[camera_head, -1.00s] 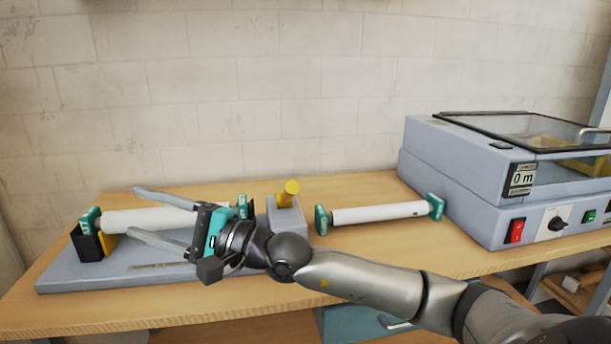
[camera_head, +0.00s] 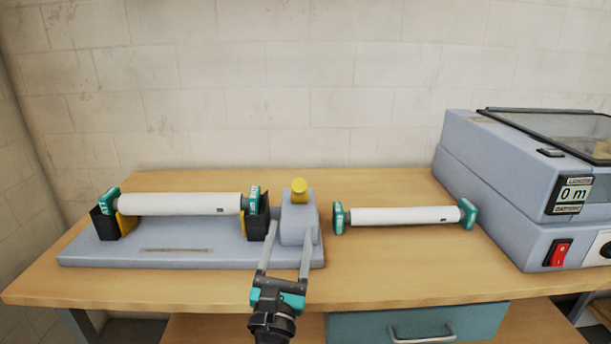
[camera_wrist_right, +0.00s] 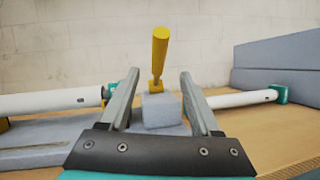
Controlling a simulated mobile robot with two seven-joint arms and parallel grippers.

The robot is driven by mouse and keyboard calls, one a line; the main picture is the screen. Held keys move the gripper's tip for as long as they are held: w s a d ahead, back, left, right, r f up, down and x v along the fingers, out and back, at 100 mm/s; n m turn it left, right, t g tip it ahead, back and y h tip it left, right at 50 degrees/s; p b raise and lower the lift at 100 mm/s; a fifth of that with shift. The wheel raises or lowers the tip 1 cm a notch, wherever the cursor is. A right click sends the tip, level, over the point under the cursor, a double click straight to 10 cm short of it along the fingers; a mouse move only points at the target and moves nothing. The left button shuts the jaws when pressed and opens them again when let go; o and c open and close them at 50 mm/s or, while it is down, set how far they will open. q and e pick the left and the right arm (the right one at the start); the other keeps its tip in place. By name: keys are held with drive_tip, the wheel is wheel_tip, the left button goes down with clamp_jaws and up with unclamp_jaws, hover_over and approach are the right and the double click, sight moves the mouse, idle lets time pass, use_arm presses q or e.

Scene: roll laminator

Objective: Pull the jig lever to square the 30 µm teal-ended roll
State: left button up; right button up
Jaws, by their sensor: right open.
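A white roll with teal ends (camera_head: 180,204) lies across the black and yellow cradles of the grey jig (camera_head: 190,250). The yellow jig lever (camera_head: 299,188) stands on the grey block at the jig's right end; its shaft shows upright in the right wrist view (camera_wrist_right: 159,60). My right gripper (camera_head: 290,228) is open and empty, in front of the lever block. In the wrist view the lever and block appear between its fingers, beyond the tips. A second teal-ended white roll (camera_head: 403,216) lies on the table right of the jig. The rolls' thickness markings are too small to read. My left gripper is not in view.
The laminator (camera_head: 500,190), with a "0 m" display and red switch, stands at the right of the wooden table (camera_head: 390,270). A wall is behind. A teal drawer (camera_head: 418,322) is below the front edge. The table's front middle is clear.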

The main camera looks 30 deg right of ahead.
drive_tip(key=x, duration=1.4)
drive_tip(key=shift+w+r, duration=0.15)
drive_tip(key=shift+c, duration=0.2)
clamp_jaws()
idle(0.6)
